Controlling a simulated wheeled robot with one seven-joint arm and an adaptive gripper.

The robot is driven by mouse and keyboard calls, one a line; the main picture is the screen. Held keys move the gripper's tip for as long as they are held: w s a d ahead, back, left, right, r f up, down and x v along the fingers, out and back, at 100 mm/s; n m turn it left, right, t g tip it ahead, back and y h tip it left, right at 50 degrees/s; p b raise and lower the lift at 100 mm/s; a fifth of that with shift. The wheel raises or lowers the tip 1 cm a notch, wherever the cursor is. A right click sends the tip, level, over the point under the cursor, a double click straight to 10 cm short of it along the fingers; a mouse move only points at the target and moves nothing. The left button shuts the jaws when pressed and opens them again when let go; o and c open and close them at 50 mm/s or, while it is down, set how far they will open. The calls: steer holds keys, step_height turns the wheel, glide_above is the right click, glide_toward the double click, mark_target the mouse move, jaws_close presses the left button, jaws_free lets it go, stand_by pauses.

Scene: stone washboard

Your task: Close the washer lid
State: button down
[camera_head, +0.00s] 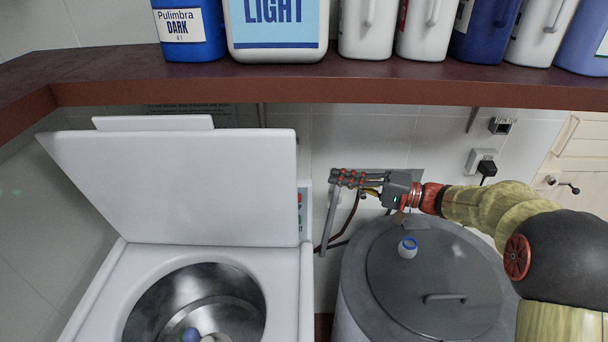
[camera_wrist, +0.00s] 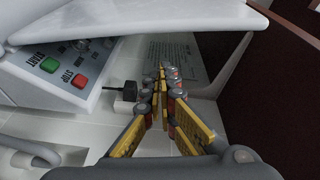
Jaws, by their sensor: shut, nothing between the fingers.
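The washer lid (camera_head: 190,185) is a white panel standing open, tilted up at the back of the white washer (camera_head: 290,285). The steel drum (camera_head: 195,305) below it is uncovered, with something blue and white inside. My gripper (camera_head: 340,178) is to the right of the lid, its fingers shut and pointing left, with nothing held. In the wrist view, the shut fingertips (camera_wrist: 160,78) are below a white edge that looks like the lid (camera_wrist: 140,18). The washer's control panel (camera_wrist: 65,70), with green and red buttons, is to their left. Contact with the lid is not visible.
A dark red shelf (camera_head: 300,80) with several detergent bottles (camera_head: 275,25) runs above the lid and arm. A black plug (camera_head: 487,168) is on the wall.

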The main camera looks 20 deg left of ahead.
steer(key=w+a+b, duration=0.1)
steer(key=a, duration=1)
steer(key=s+d, duration=0.2)
steer(key=s, duration=0.1)
steer(key=shift+s+y+b, duration=0.15)
steer(key=shift+y+b, duration=0.25)
steer(key=shift+f, duration=0.1)
